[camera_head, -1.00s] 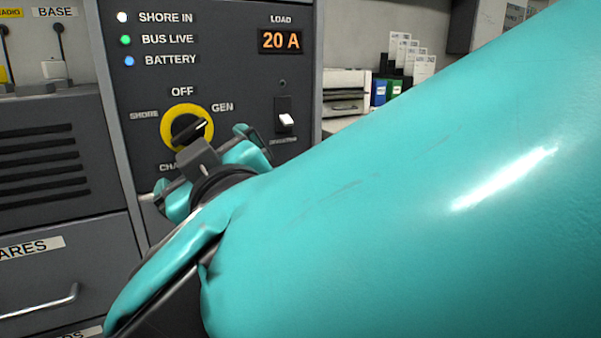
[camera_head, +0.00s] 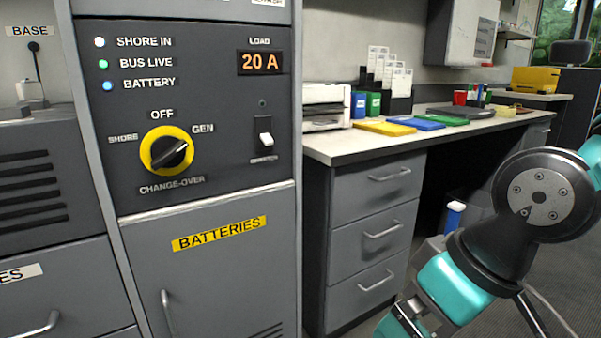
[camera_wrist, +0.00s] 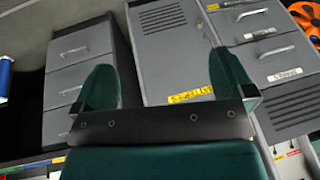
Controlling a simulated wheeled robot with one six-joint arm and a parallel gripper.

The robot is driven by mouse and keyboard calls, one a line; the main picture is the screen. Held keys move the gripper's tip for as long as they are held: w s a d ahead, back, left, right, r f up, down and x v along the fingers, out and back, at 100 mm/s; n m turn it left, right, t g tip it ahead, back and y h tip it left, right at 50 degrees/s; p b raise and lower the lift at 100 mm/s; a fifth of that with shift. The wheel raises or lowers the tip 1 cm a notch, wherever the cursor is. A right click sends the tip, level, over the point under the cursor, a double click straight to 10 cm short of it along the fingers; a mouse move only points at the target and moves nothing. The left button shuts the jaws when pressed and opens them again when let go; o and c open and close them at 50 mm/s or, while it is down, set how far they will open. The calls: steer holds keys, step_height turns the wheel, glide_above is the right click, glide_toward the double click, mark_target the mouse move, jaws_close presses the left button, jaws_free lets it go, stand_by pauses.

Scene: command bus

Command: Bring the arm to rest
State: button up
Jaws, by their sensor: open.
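My gripper (camera_wrist: 165,78) is open and empty in the wrist view, its two teal fingers apart with cabinet fronts beyond. In the head view my folded arm is at the lower right, and the gripper end is partly cut off by the bottom edge. The change-over knob (camera_head: 168,152), black on a yellow ring, has its white mark toward GEN. My gripper is well clear of it, low and to the right. The panel (camera_head: 215,110) has its SHORE IN, BUS LIVE and BATTERY lamps lit, and the load display (camera_head: 262,62) reads 20 A.
A desk (camera_head: 340,146) with drawers stands right of the panel, carrying coloured folders and a printer (camera_head: 325,106). A small switch (camera_head: 265,138) is on the panel. The BATTERIES cabinet (camera_head: 240,270) is below it. Dark floor shows at the lower right.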

steer(key=s+d+g, duration=0.2)
steer(key=s, duration=0.4)
step_height(320, 180, up, 39)
steer(key=p, duration=3.8)
steer(key=shift+w+f, duration=0.15)
steer(key=shift+w, duration=0.3)
